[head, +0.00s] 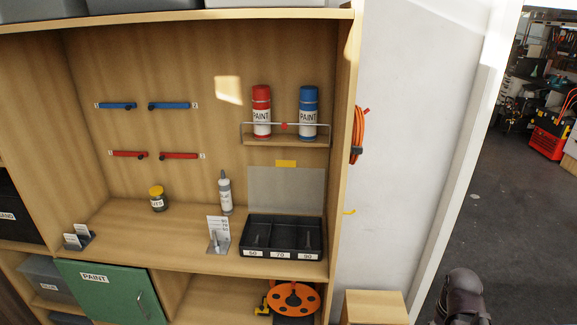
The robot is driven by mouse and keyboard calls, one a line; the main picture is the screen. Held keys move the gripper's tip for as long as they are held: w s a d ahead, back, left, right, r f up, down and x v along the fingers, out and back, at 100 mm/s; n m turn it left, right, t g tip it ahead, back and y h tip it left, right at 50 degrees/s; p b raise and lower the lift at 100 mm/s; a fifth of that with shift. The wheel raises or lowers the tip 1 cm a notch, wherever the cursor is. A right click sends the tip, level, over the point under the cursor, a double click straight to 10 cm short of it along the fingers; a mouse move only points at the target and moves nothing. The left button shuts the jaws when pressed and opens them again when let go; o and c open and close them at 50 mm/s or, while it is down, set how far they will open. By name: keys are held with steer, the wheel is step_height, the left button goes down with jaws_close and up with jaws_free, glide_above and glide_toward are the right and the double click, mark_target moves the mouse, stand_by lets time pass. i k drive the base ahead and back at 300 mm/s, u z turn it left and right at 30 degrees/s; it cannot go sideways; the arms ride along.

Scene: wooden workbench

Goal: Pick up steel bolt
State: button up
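A small grey upright piece that looks like a steel bolt (215,240) stands on a small plate in front of a white printed card (217,227) on the workbench shelf. To its right is a black tray (284,255) with three compartments labelled 50, 70 and 90. Small dark grey shapes show inside the compartments, too small to identify surely. A dark rounded part of my arm shows at the lower right, away from the shelf. My gripper's fingers are not visible.
A white bottle (226,194) and a yellow-lidded jar (157,198) stand behind. Red (261,112) and blue (308,112) paint cans sit on a rack above. A green PAINT door (108,290) is below. A wooden block (375,307) stands right of the cabinet. The shelf front-left of the card is clear.

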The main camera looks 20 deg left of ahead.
mark_target(216, 244)
steer(key=u, duration=1.15)
steer(key=k, duration=0.5)
steer(key=u, duration=0.4)
steer(key=i, duration=0.5)
